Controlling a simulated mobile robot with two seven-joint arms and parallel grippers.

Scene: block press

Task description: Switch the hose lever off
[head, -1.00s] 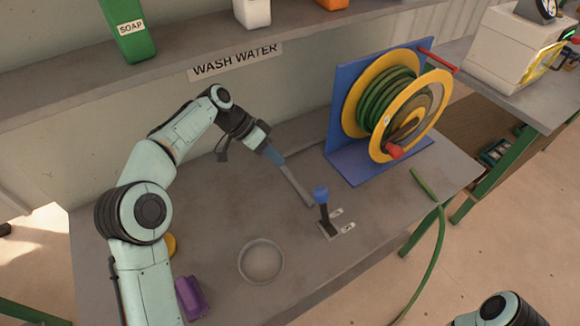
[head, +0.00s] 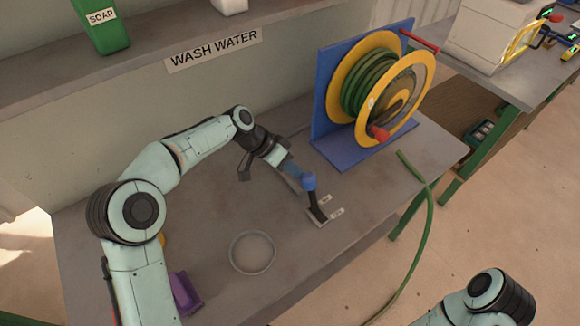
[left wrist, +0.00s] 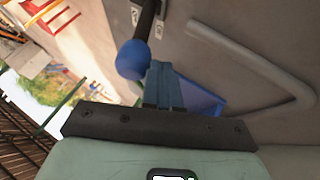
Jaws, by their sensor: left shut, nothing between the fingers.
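The hose lever is a black stick with a blue ball knob (head: 309,181) on a small base plate (head: 318,221) with two white labels, standing on the grey bench. The stick leans back toward the wall side. My left gripper (head: 297,172) is shut and empty, with its blue fingertips right at the knob. In the left wrist view the shut fingers (left wrist: 163,88) are beside the blue knob (left wrist: 131,60), seemingly touching it. The writing on the labels is too small to read. My right gripper is out of view; only part of the right arm shows at the bottom right.
A hose reel (head: 378,100) on a blue stand is behind and right of the lever. Its green hose (head: 425,240) hangs over the bench edge. A grey round dish (head: 252,252) and a purple object (head: 184,294) lie at the front left. A grey bent pipe (left wrist: 245,62) runs close by.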

